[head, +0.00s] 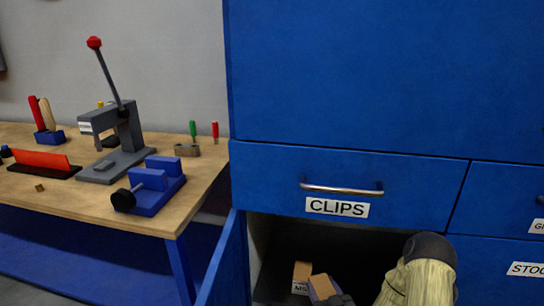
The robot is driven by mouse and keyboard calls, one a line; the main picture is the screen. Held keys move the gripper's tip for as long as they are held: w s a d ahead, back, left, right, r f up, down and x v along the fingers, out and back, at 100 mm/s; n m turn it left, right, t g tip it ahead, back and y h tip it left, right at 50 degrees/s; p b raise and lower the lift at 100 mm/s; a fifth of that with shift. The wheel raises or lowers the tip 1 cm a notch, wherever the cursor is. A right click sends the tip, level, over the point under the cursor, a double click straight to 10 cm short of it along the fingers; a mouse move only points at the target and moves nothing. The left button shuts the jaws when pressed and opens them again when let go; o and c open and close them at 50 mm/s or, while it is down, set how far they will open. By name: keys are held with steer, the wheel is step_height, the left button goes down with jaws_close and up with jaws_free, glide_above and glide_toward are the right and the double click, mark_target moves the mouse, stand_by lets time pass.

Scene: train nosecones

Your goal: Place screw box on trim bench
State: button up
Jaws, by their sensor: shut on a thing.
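My gripper (333,296) is low in the head view, inside the open cabinet compartment, and is mostly cut off by the bottom edge. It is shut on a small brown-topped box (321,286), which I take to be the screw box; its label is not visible. A second brown box (302,272) with a partly hidden white label stands just behind and left of it; I cannot tell if they touch. The trim bench (192,190), with a wooden top and blue legs, stands at the left, apart from my gripper.
The blue cabinet (350,75) has a shut CLIPS drawer (270,178) above the compartment. Its open door (226,268) stands between compartment and bench. The bench carries a lever press (122,140), blue vise (155,187), red-orange block (40,160) and tool holders. Its front right corner is bare.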

step_height(320, 180, up, 21)
steer(key=w+m+h+p, duration=0.1)
steer(key=m+h+p, duration=0.2)
steer(key=p, duration=2.6)
steer(key=shift+w+t+h, duration=0.3)
steer(key=shift+w+h, duration=0.1)
steer(key=shift+h, duration=0.4)
steer(key=shift+d, duration=0.1)
